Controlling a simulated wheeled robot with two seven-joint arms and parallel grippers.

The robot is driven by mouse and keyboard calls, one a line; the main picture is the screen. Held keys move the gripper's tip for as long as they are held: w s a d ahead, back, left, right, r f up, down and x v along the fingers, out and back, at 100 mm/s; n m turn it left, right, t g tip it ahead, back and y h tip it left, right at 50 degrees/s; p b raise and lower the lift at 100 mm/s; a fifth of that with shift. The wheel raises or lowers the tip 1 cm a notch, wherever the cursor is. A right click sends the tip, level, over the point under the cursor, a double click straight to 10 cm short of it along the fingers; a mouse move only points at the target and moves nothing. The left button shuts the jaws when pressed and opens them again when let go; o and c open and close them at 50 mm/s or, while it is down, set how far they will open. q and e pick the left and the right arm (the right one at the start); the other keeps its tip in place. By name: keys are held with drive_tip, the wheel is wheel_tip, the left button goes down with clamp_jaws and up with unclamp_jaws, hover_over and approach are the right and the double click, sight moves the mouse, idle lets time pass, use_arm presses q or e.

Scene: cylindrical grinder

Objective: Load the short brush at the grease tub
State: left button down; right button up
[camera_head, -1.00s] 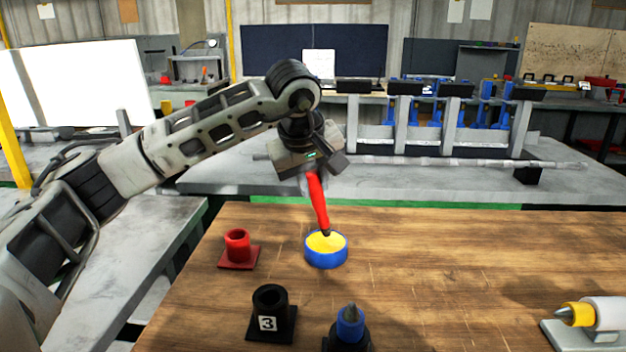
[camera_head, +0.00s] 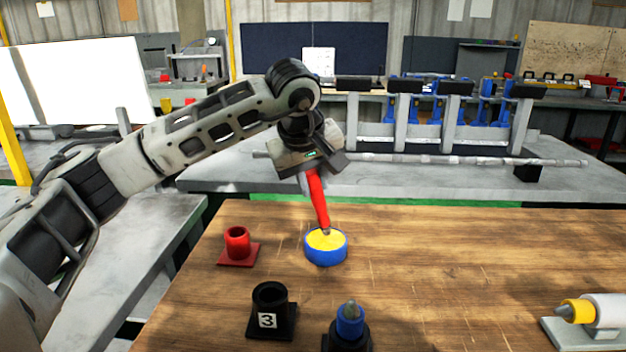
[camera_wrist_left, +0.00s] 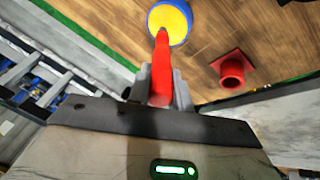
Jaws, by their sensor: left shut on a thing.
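The short brush (camera_head: 318,202) has a red handle and hangs tip down, slightly tilted, from my left gripper (camera_head: 311,172). The gripper is shut on the handle's upper part. The brush tip meets the yellow grease inside the blue grease tub (camera_head: 326,258), on the wooden table. In the left wrist view the red brush (camera_wrist_left: 162,72) reaches from the left gripper (camera_wrist_left: 160,88) to the yellow surface of the tub (camera_wrist_left: 182,38). How deep the tip sits in the grease cannot be told. My right gripper does not show.
A red holder (camera_head: 238,247) stands left of the tub. A black holder marked 3 (camera_head: 270,310) and a blue-collared, pointed piece (camera_head: 349,322) stand nearer. A yellow and white piece (camera_head: 590,312) lies at the right. A long shaft (camera_head: 450,160) lies behind. The table's middle right is clear.

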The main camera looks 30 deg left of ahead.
use_arm(q)
drive_tip(key=shift+f, duration=0.5)
idle(0.7)
drive_tip(key=shift+r, duration=0.1)
wheel_tip(320, 180, up, 7)
drive_tip(key=p, duration=0.5)
idle(0.8)
